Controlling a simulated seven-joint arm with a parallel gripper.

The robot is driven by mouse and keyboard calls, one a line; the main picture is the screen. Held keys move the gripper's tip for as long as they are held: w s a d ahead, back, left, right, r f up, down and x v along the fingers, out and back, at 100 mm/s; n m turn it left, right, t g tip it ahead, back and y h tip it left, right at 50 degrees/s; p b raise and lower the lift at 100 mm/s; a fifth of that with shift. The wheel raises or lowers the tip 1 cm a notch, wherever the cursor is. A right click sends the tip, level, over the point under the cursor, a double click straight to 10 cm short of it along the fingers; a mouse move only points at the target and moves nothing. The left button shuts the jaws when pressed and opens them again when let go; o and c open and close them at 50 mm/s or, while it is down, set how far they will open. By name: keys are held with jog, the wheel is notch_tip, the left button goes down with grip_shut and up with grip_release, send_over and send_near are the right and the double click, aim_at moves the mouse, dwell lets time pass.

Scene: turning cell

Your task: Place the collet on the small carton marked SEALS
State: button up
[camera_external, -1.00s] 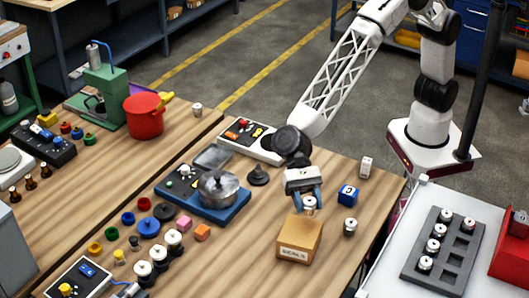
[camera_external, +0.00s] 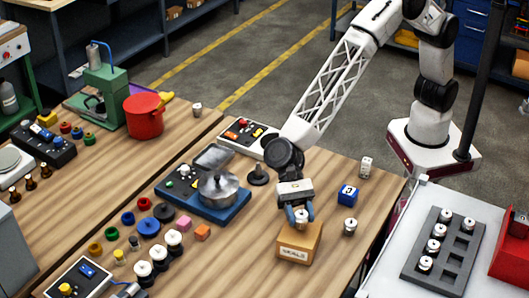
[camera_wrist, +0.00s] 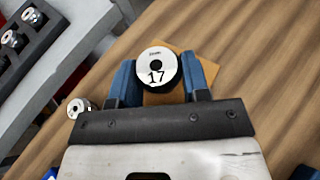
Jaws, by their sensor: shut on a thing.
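The SEALS carton (camera_external: 295,252) is a small tan box with a white label on the wooden table. The collet is at the carton's top; I cannot tell whether it touches. The carton (camera_wrist: 182,98) is partly hidden by the collet and fingers in the wrist view.
A similar metal part (camera_external: 350,227) and a blue numbered cube (camera_external: 347,195) stand right of the carton. A grey tray (camera_external: 412,270) with several similar parts is on the white bench. A metal pot (camera_external: 218,188) on a blue base stands to the left. Wood around the carton's front is clear.

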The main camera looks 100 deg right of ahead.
jog(key=shift+f, duration=0.7)
jog(key=shift+f, duration=0.15)
jog(key=o, duration=1)
jog(key=v, duration=1.2)
jog(key=shift+d, duration=0.1)
